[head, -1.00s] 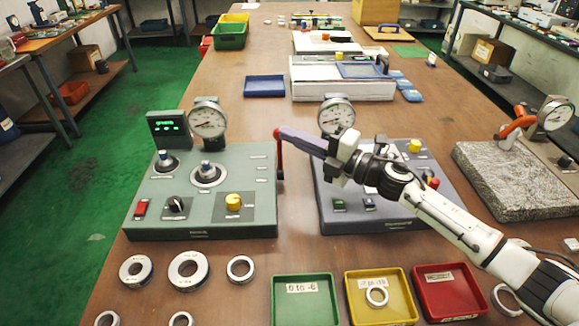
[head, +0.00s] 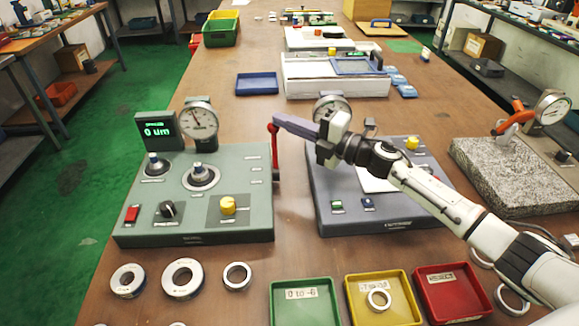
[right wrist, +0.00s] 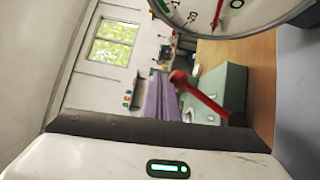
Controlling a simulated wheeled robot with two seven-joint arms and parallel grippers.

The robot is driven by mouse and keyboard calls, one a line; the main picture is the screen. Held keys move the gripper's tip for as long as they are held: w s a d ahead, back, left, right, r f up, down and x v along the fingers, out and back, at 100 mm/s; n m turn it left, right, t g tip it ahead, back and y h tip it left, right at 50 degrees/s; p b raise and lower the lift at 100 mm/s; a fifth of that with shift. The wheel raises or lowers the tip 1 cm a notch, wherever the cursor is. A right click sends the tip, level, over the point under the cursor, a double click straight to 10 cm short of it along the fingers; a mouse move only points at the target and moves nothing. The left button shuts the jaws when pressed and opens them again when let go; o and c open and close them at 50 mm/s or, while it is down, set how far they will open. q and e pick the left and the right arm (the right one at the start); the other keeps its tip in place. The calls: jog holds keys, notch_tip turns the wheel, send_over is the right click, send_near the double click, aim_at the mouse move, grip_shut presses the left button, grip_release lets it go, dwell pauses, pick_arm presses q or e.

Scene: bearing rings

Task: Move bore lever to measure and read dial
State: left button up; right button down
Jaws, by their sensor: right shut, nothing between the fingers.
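The green bore gauge station (head: 240,165) stands left of centre. Its red bore lever (head: 275,155) stands upright at its right side; it also shows in the right wrist view (right wrist: 207,100). My right gripper (head: 278,121) is shut and empty, its purple-grey fingertips at the lever's red knob. I cannot tell if they touch. The fingers also show in the right wrist view (right wrist: 160,98). The round dial (head: 199,121) has its needle pointing up and left. The display (head: 157,131) beside it reads 0 um. A silver ring-shaped piece (head: 201,177) surrounds the station's middle post. My left gripper is out of view.
A second, grey-blue station (head: 390,215) stands under my right arm. Green (head: 304,315), yellow (head: 355,310) and red (head: 440,310) trays line the front; a ring (head: 379,299) lies in the yellow one. Several rings (head: 183,278) lie front left. A granite block (head: 500,180) is right.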

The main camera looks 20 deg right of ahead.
jog(key=s+d+r+p, duration=0.2)
jog(key=s+d+r, duration=0.4)
jog(key=s, duration=0.3)
jog(key=shift+s+r, duration=0.15)
jog(key=shift+r, duration=0.4)
jog(key=shift+d, duration=0.1)
dwell(0.6)
jog(key=shift+f, duration=0.1)
dwell(2.2)
